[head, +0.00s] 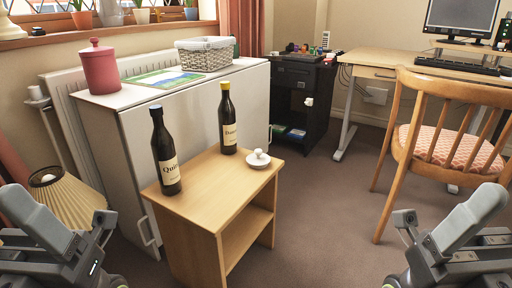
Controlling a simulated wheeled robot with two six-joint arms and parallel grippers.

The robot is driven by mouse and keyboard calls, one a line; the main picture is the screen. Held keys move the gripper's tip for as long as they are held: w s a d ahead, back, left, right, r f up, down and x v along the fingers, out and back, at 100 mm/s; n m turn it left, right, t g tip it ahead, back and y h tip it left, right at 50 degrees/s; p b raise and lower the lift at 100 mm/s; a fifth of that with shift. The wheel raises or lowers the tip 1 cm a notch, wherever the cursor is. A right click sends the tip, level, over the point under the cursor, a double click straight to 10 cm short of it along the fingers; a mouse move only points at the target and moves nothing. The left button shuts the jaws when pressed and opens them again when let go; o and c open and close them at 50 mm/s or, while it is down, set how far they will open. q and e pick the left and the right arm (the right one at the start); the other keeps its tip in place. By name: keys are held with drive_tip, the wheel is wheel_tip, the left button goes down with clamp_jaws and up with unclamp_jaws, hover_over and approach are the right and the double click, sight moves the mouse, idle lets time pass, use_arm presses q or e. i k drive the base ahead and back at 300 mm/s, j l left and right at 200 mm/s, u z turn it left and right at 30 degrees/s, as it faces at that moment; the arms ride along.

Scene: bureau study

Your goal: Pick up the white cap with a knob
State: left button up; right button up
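The white cap with a knob (258,159) sits upright near the right back edge of the small wooden side table (219,194). It stands apart from the bottles. My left gripper (72,250) is low at the left edge of the head view, and my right gripper (450,250) is low at the right edge. Both are well away from the cap, with nothing seen held in them. Their fingertips do not show clearly, so I cannot tell whether they are open.
The carpet (325,215) between is clear.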

sight(258, 160)
drive_tip(key=i+l+u, duration=0.75)
drive_tip(key=l+u, duration=0.25)
drive_tip(key=l, duration=0.2)
drive_tip(key=i+l+u, duration=0.25)
drive_tip(key=l, duration=0.15)
drive_tip(key=k, duration=0.05)
